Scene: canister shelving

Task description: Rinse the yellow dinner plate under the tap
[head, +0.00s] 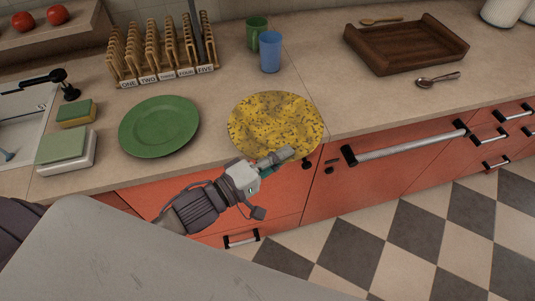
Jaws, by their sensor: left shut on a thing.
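The yellow dinner plate (274,122), covered in dark specks, is at the front edge of the counter in the middle of the head view. My left gripper (280,157) is at its near rim and shut on it; the fingers partly hide that edge. I cannot tell whether the plate is touching the counter or slightly lifted. The black tap (45,78) stands at the far left, beside the white sink (20,115), which is cut off by the picture's edge. My right gripper is not in view.
A green plate (159,126) lies between the yellow plate and the sponges (76,114). A labelled wooden rack (160,52), green mug (257,32) and blue cup (270,52) stand behind. A wooden tray (406,43) and spoon (437,80) are right. Counter right of the yellow plate is clear.

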